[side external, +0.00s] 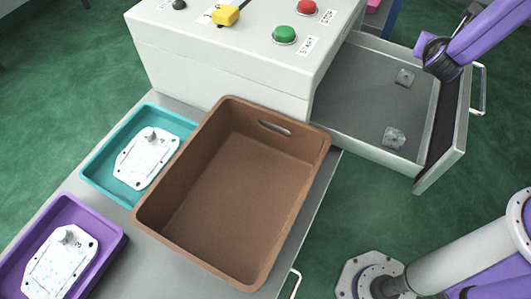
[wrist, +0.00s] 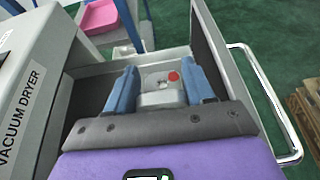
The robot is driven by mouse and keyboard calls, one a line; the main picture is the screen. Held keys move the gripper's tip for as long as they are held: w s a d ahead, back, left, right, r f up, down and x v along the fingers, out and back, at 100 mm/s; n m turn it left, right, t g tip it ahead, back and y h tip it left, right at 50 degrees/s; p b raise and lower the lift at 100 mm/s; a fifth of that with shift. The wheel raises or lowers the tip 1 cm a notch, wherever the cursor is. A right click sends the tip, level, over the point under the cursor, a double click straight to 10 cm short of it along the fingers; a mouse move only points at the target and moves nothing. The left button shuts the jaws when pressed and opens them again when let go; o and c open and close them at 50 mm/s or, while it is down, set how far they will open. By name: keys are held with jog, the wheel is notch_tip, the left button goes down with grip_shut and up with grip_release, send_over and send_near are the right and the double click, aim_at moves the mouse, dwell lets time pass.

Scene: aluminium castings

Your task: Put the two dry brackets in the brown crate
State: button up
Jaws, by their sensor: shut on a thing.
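The brown crate (side external: 235,190) stands open and empty in the middle of the side view. My gripper (side external: 432,55) is at the upper right, over the far right part of the open drawer. In the wrist view its two blue fingers (wrist: 160,88) are shut on a grey metal bracket (wrist: 158,99) with a round red mark on top. In the side view the held bracket cannot be made out. Two other small grey brackets lie apart in the drawer, one farther back (side external: 405,77) and one nearer (side external: 394,138); I cannot tell marks on them.
The vacuum dryer (side external: 220,65) stands behind the crate, its drawer (side external: 340,105) pulled out. A teal tray (side external: 100,165) and a purple tray (side external: 110,245), each with a white casting, sit left of the crate. A pink bin (wrist: 100,18) is behind.

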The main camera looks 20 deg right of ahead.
notch_tip(320, 180, up, 14)
jog(key=s+a+f+m+g+h, duration=0.45)
jog(key=s+f+m+g, duration=0.2)
jog(key=s+f, duration=0.2)
jog(key=s+a+f+m+g+y, duration=0.3)
jog(key=s+a+m+g+y, duration=0.2)
jog(key=s+a+m+g, duration=0.6)
jog(key=s+a+r+m+t+y, duration=0.1)
jog(key=a+r+m+y, duration=0.5)
jog(key=a+m+y, duration=0.6)
jog(key=s+a+r+m+t+y, duration=0.2)
jog(key=a+r+m+y, duration=0.3)
jog(key=a+m+y, duration=0.7)
jog(key=n+h, duration=0.1)
jog(key=h, duration=0.1)
send_over(229, 221)
notch_tip(229, 221, down, 28)
jog(key=shift+r, duration=0.2)
jog(key=shift+f, duration=1.5)
